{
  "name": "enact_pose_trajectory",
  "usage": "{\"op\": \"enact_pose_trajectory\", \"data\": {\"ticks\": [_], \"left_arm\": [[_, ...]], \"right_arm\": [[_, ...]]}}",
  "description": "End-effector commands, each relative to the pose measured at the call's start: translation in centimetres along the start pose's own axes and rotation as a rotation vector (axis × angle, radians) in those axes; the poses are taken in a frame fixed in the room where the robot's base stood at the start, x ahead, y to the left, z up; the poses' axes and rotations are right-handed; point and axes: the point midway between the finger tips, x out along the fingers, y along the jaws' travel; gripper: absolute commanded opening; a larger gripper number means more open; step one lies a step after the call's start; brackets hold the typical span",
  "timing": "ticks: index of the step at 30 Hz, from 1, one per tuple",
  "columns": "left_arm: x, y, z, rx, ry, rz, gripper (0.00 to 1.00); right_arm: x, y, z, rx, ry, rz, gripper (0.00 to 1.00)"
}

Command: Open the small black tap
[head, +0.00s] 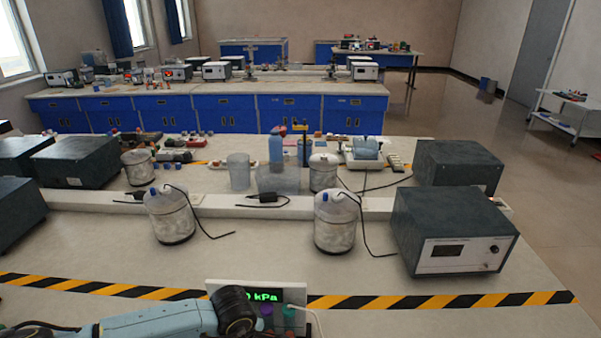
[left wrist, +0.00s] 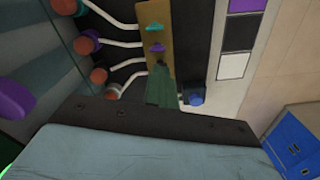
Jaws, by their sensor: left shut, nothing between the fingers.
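My left arm (head: 160,322) reaches in from the left at the bottom of the head view, its dark end in front of a white panel with a lit kPa display (head: 262,296). In the left wrist view a tan strip (left wrist: 157,30) carries a small teal tap (left wrist: 155,27) and a purple tap (left wrist: 157,48). My left gripper (left wrist: 161,72) appears as a dark green narrow shape over the strip's lower end; it is shut and empty. I cannot make out a small black tap; it may be hidden behind the gripper. My right gripper is out of view.
White tubes (left wrist: 125,45) run from the strip to round red-brown fittings (left wrist: 98,76) on the left. A blue fitting (left wrist: 195,97) sits right of the gripper. Behind the striped tape (head: 420,302) stand lidded jars (head: 335,225) and a dark instrument box (head: 455,230).

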Motion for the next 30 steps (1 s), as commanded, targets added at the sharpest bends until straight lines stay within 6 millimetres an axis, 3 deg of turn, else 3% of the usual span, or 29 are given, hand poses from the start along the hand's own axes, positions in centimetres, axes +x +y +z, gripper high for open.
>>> {"op": "enact_pose_trajectory", "data": {"ticks": [4,15,25,27,30], "left_arm": [[0.0,0.0,0.0,-0.097,-0.001,-0.001,0.0],[-0.1,0.0,0.0,-0.562,-0.001,-0.001,0.0],[0.0,0.0,0.0,-0.604,-0.001,0.0,0.01],[0.0,0.0,0.0,-0.604,0.0,0.0,0.1],[0.0,0.0,0.0,-0.603,0.0,0.0,0.12]], "right_arm": [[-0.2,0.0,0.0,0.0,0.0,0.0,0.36],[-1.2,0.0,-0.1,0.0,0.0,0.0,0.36],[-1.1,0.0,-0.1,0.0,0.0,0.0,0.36],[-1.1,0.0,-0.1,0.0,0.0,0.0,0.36],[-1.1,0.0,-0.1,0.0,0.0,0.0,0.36]]}}
